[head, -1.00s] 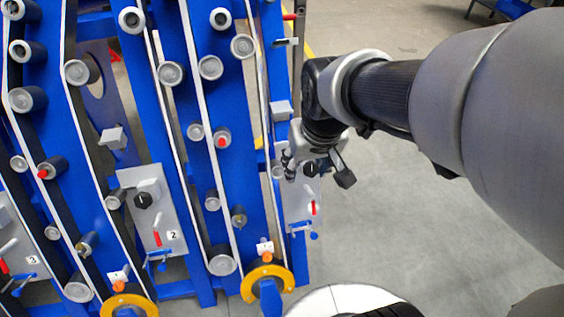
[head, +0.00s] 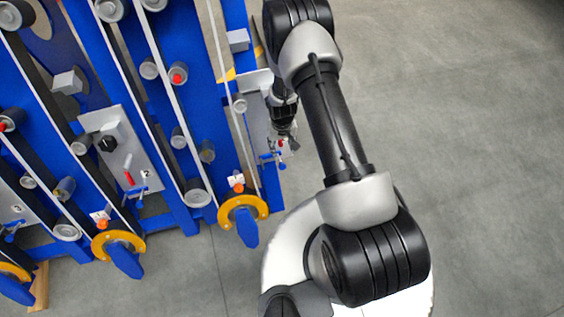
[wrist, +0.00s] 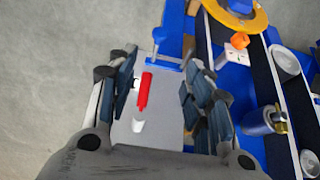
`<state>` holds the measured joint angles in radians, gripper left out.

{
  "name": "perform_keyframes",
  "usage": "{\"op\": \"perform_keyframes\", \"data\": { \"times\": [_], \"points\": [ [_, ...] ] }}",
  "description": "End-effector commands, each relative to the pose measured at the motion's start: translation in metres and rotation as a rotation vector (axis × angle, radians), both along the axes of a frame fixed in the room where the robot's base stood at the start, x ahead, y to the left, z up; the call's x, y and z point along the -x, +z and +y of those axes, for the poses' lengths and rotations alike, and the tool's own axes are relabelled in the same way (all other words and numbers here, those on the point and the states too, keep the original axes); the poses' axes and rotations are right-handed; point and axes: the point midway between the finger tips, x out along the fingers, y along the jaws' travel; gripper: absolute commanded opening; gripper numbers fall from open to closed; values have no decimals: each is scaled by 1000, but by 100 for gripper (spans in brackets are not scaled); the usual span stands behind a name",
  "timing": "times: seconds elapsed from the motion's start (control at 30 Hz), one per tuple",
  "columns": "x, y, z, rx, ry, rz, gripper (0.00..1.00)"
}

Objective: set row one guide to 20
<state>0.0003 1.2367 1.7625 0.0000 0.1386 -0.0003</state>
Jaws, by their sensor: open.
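The rightmost row's grey guide panel (head: 257,112) stands at the right edge of the blue frame, partly hidden by my arm. Its red-handled lever (head: 281,143) shows just below my gripper (head: 287,130). In the wrist view, the red handle (wrist: 143,92) lies between the fingers of my open gripper (wrist: 160,95), apart from both, with the grey panel (wrist: 155,125) behind it. A blue clamp (wrist: 180,63) sits at the panel's end. No number or scale is readable on this panel.
Panel 2 (head: 120,150), with a black knob and red lever, stands to the left. Rollers and belts fill the blue frame (head: 200,85). A yellow ring (head: 243,211) with a blue tongue projects at the row's lower end. Open grey floor (head: 480,130) lies right.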

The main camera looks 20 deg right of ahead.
Motion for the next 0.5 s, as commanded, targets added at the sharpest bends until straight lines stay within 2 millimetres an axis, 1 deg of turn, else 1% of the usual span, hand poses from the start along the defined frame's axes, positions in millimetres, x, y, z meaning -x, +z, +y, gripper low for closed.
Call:
{"op": "perform_keyframes", "data": {
  "times": [0.03, 0.17, 0.27, 0.5],
  "points": [
    [2, -6, 0, 0, 0, 3, 47],
    [3, -22, 0, 0, 0, 4, 47],
    [4, -40, 0, 0, 0, 5, 47],
    [4, -93, 0, 0, 0, 5, 47]
  ]
}}
